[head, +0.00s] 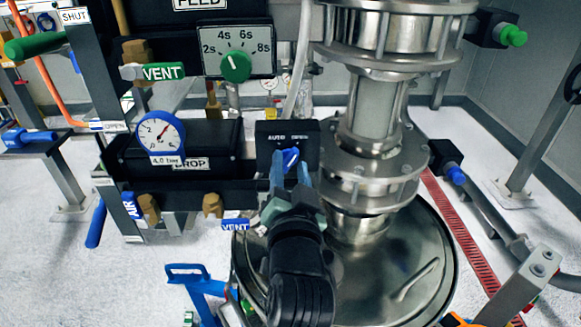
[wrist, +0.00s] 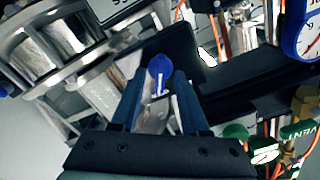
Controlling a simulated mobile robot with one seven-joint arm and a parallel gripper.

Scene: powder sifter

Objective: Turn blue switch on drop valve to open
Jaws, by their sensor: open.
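The blue switch (head: 291,157) is a small knob on a black panel (head: 272,133) marked AUTO on the left and a less legible word on the right. In the head view the knob slants up to the right. It also shows in the wrist view (wrist: 160,75), as a round blue knob with a white line. My gripper (head: 291,172) is open with its blue-grey fingers at the knob, one on each side. In the wrist view my gripper (wrist: 158,90) has the knob between its fingertips. I cannot tell whether the fingers touch it.
A black box marked DROP (head: 190,164) and a pressure gauge (head: 160,136) stand left of the panel. The steel valve column (head: 370,150) is close on the right, above a round steel vessel (head: 420,245). A timer with a green knob (head: 236,66) is above.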

